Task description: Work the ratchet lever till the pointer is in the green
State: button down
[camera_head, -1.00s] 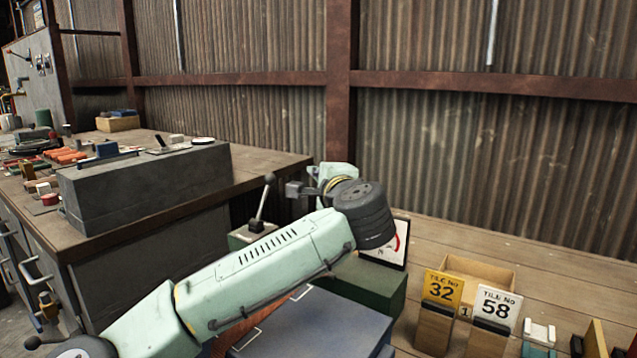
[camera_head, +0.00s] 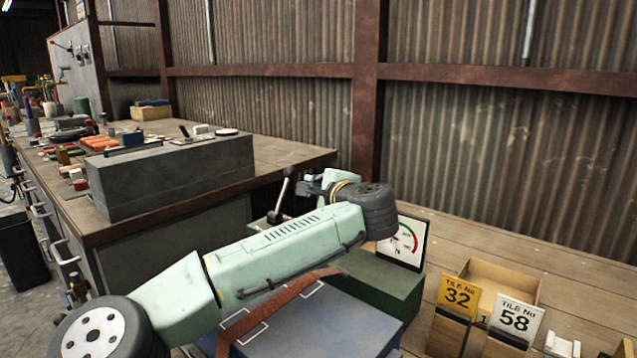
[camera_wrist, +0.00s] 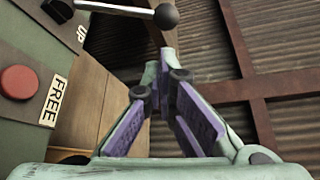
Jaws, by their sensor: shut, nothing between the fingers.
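The ratchet lever (camera_head: 281,198) is a thin rod with a ball knob, standing slightly tilted to the right at the box's far left. In the wrist view its dark knob (camera_wrist: 166,16) is just past my fingertips, with an apparent small gap. My gripper (camera_head: 306,187) is right of the knob in the head view. In the wrist view my gripper's fingertips (camera_wrist: 166,60) are together and empty. The gauge (camera_head: 407,240) has a white face and a coloured arc including green.
A red button (camera_wrist: 17,82) sits near a "FREE" label (camera_wrist: 54,101), with an "UP" label (camera_wrist: 82,33) above. A green box (camera_head: 385,285) stands below the gauge. Number tiles 32 (camera_head: 458,292) and 58 (camera_head: 515,318) stand at right. A grey block (camera_head: 175,175) lies on the left bench.

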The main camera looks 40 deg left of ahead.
aim_at(284, 191)
jog(key=x, duration=0.6)
jog(key=shift+w+a+p, duration=0.2)
jog(key=shift+p, duration=0.25)
jog(key=shift+s, duration=0.1)
